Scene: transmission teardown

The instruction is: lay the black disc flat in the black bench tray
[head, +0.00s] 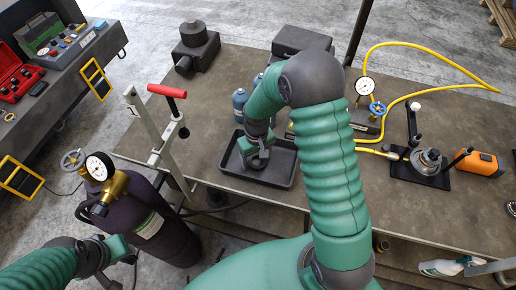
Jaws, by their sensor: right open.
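The black bench tray (284,172) is a shallow dark tray near the front edge of the bench, at the picture's centre. My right gripper (257,160) is over the left part of the tray, pointing down, and its jaws are open. Whether it touches the tray floor I cannot tell. I cannot make out the black disc; the gripper and arm hide part of the tray. My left gripper (122,250) is low at the left, beside the dark gas cylinder and away from the tray; its jaws are too unclear to read.
The dark gas cylinder (158,222) with a gauge stands left of the bench. A red-handled press (158,135) is at the bench's left edge. A yellow hose (440,58), a gauge, a black fixture (420,170) and an orange tool (479,164) occupy the right side.

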